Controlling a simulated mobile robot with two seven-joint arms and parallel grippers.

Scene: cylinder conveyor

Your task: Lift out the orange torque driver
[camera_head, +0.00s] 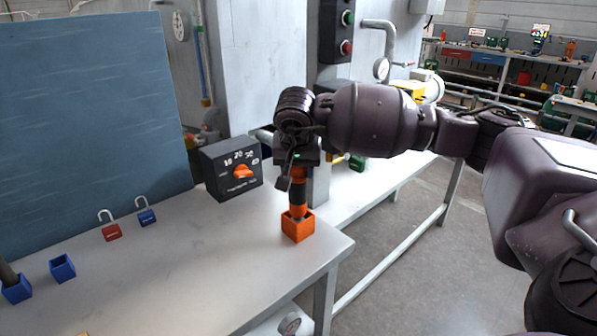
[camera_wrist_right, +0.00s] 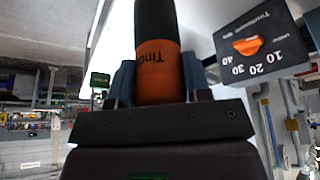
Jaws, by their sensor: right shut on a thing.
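The orange torque driver (camera_head: 297,196), with a black middle band, stands upright with its lower end in an orange square holder (camera_head: 298,228) near the table's right edge. My right gripper (camera_head: 298,168) comes from above and is shut on the driver's upper part. In the right wrist view the driver (camera_wrist_right: 158,70) sits between the two fingers of the right gripper (camera_wrist_right: 160,85), with lettering on its orange part. Its lower tip is hidden inside the holder. My left gripper is not in view.
A dark dial box (camera_head: 233,168) with an orange knob stands behind and left of the driver. Red (camera_head: 111,232) and blue (camera_head: 147,217) padlocks and blue holders (camera_head: 62,268) lie farther left. The table (camera_head: 215,270) is clear in front.

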